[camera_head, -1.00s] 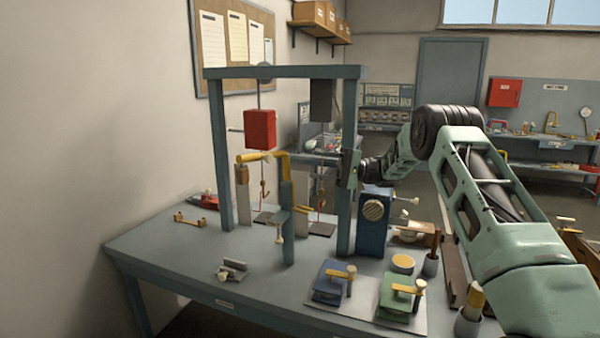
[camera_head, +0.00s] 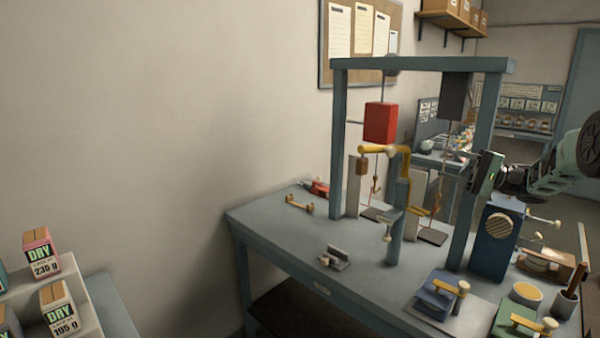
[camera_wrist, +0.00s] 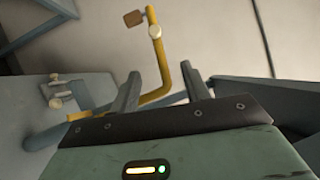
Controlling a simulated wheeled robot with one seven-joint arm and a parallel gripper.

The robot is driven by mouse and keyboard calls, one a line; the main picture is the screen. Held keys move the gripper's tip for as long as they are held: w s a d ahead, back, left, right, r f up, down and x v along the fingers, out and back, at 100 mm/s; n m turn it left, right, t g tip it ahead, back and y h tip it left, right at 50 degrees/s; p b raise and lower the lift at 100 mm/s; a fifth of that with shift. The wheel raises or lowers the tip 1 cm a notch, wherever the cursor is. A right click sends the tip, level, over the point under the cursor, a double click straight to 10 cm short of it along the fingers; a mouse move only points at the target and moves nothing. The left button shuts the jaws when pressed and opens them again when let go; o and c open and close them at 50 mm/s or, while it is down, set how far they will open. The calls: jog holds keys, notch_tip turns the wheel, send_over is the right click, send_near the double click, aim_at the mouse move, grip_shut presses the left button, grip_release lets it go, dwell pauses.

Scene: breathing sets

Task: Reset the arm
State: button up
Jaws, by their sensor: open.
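My gripper (camera_head: 468,158) is at the right of the head view, close to the right post of a blue-grey frame on the workbench. In the wrist view my gripper (camera_wrist: 164,84) shows two dark fingers spread apart with nothing held between them. A yellow bent bar (camera_wrist: 161,60) with a brown block on its end shows beyond the fingers; whether they touch it I cannot tell. The same yellow bar (camera_head: 408,170) is on a blue post in the head view. Much of my arm is cut off at the right edge.
The frame (camera_head: 430,64) holds a red block (camera_head: 380,122) and a dark block (camera_head: 455,96). A blue box (camera_head: 494,240) stands under my gripper. Blue and green clamp devices are at the front right. A white shelf (camera_head: 90,322) with DRY boxes is at lower left.

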jog(key=w+a+r+m+t+h, duration=0.1)
jog(key=w+a+r+t+h, duration=0.4)
jog(key=t+h, duration=0.4)
jog(key=s+a+f+n+g+h, duration=0.25)
jog(key=s+f+g, duration=0.3)
jog(key=s, duration=0.65)
jog(key=s+a+f+n+g+h, duration=0.2)
jog(key=s+a+f+g+h, duration=0.3)
jog(key=s, duration=0.8)
jog(key=s+a+f+n+g+h, duration=0.1)
jog(key=s+f+n+g+h, duration=0.15)
jog(key=s+f, duration=0.7)
jog(key=s+a+n+g+b, duration=0.3)
jog(key=s+a+n, duration=0.4)
jog(key=s+a, duration=0.8)
jog(key=a+b, duration=0.1)
jog(key=a, duration=0.2)
jog(key=shift+s+y+b, duration=0.15)
jog(key=shift+y+b, duration=0.15)
jog(key=shift+y, duration=0.1)
